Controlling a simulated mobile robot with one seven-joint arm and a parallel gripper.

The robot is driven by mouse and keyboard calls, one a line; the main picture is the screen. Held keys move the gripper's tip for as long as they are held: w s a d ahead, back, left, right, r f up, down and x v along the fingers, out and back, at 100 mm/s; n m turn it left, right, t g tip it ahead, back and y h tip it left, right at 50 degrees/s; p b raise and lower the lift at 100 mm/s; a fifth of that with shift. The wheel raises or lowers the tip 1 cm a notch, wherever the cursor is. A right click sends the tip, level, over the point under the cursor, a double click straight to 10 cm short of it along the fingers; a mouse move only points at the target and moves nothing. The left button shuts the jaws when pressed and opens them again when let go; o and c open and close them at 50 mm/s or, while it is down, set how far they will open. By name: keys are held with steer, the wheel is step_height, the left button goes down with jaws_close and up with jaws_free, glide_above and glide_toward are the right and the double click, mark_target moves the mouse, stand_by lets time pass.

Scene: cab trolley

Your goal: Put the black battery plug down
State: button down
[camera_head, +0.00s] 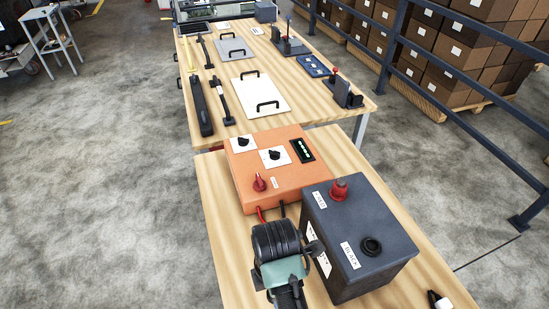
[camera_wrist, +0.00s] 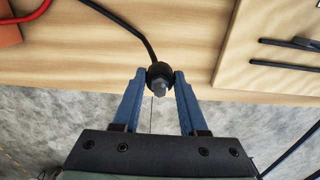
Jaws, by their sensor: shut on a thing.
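The black battery plug (camera_wrist: 159,72) is between the blue fingers of my gripper (camera_wrist: 158,82) in the wrist view. Its black cable runs up and left from it. The plug shows against the wooden table near its edge; I cannot tell its height. In the head view my arm's end is left of the dark grey battery (camera_head: 352,215), and the fingertips and plug are hidden. The battery has a red plug or cap (camera_head: 339,188) on its far terminal and a bare black terminal (camera_head: 371,246) nearer. The orange charger (camera_head: 240,178) stands behind, with red and black cables leaving its front.
The near table (camera_head: 215,190) has bare wood left of the charger. A far table holds a white plate (camera_head: 252,100) with handles, black tools and clamps. A small black-and-white object (camera_head: 438,300) lies at the near right. A blue railing (camera_head: 390,45) runs at right.

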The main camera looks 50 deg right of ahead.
step_height(320, 180, down, 9)
steer(key=shift+f+p, duration=0.2)
steer(key=shift+p, duration=0.1)
steer(key=shift+f, duration=0.1)
steer(key=shift+c, duration=2.2)
jaws_free()
step_height(320, 180, up, 12)
steer(key=shift+r, duration=0.15)
